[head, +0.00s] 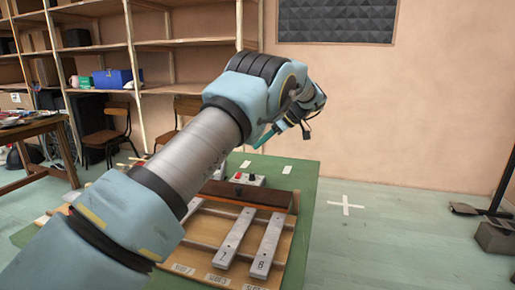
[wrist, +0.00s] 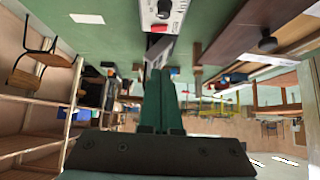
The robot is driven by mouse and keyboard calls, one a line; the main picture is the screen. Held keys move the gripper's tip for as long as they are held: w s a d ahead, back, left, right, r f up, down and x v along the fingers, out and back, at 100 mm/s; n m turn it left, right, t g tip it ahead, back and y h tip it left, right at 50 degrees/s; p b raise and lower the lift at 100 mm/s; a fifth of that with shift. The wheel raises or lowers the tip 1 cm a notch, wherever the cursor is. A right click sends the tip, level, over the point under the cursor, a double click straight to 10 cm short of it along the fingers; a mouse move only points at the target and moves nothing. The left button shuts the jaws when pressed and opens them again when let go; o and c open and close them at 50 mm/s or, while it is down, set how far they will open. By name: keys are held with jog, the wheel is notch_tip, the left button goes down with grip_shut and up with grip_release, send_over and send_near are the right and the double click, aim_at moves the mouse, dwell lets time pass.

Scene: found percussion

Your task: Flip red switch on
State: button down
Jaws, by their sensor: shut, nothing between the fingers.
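The red switch (wrist: 159,28) sits on the near edge of a small white box (wrist: 176,14) with a dark knob, at the top middle of the wrist view. In the head view the white box (head: 256,181) stands on the green table, partly behind my arm, with a small red spot at its left. My gripper (head: 264,139) is above and behind the box in the head view. In the wrist view its teal fingers (wrist: 159,72) are together and empty, pointing toward the switch with a gap visible. I cannot tell whether the switch is on or off.
Numbered metal bars (head: 265,243) lie on a wooden frame at the front of the green table (head: 309,200). A dark wooden block (head: 262,196) crosses behind them. White patches (head: 287,169) mark the table's back. Shelves (head: 100,50) stand behind; open floor lies right.

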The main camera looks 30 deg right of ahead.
jog(key=b, duration=0.1)
jog(key=s+t+h+b, duration=0.1)
jog(key=shift+s+a+n+b, duration=0.25)
jog(key=shift+a+n+b, duration=0.1)
jog(key=shift+n+b, duration=0.05)
jog(key=p, duration=0.2)
send_over(244, 177)
jog(key=s, duration=0.1)
jog(key=f, duration=0.6)
jog(key=shift+s+a, duration=0.1)
jog(key=shift+a, duration=0.2)
jog(key=f, duration=0.1)
jog(key=f+p, duration=0.1)
jog(key=f, duration=0.1)
jog(key=shift+w+d+f, duration=0.1)
jog(key=shift+w+f, duration=0.2)
jog(key=shift+w, duration=0.1)
jog(key=shift+w+d+f, duration=0.1)
jog(key=shift+f, duration=0.5)
